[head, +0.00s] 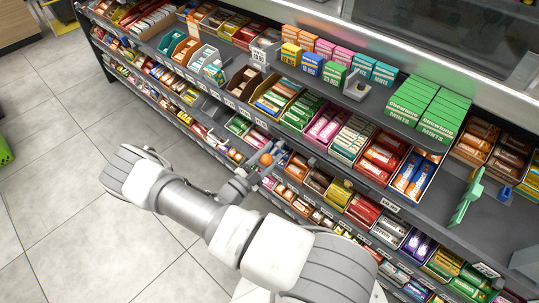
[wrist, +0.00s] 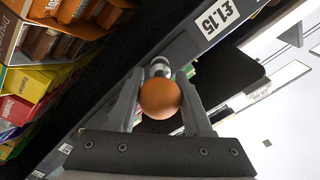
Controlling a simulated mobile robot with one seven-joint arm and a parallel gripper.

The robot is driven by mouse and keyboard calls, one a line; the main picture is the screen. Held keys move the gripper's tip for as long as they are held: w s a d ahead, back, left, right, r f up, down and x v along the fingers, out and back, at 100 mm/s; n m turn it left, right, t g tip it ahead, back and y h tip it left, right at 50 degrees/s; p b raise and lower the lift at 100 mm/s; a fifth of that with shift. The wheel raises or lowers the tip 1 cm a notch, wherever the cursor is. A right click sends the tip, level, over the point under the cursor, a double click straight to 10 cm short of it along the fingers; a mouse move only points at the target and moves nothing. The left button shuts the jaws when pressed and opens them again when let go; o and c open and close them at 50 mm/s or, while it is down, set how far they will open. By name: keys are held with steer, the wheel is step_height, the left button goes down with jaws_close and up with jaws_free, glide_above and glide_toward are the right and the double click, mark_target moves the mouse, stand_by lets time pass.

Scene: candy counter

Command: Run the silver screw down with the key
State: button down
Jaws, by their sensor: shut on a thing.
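My gripper (head: 257,172) is low in front of the shelves in the head view, with an orange ball (head: 266,159) at its tips. In the wrist view my gripper (wrist: 160,92) has its two fingers shut on the sides of the orange ball (wrist: 160,99). A short silver piece (wrist: 160,67) shows just beyond the ball; whether it joins the ball is hidden. I cannot tell whether the ball is part of the key. A small grey fixture with a pale knob (head: 356,86) stands on the upper shelf; I cannot make out a silver screw on it.
Shelf edges with price tags (wrist: 217,17) lie close to my gripper. Boxes of sweets fill the tiers. A green upright piece (head: 467,198) and a small blue piece (head: 505,193) stand at the right. Green mint boxes (head: 430,108) are stacked above.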

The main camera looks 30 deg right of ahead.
steer(key=shift+w+d+r, duration=0.1)
steer(key=shift+w+d, duration=0.1)
steer(key=shift+d, duration=0.35)
steer(key=shift+m, duration=0.6)
steer(key=m, duration=0.2)
steer(key=shift+m, duration=1.8)
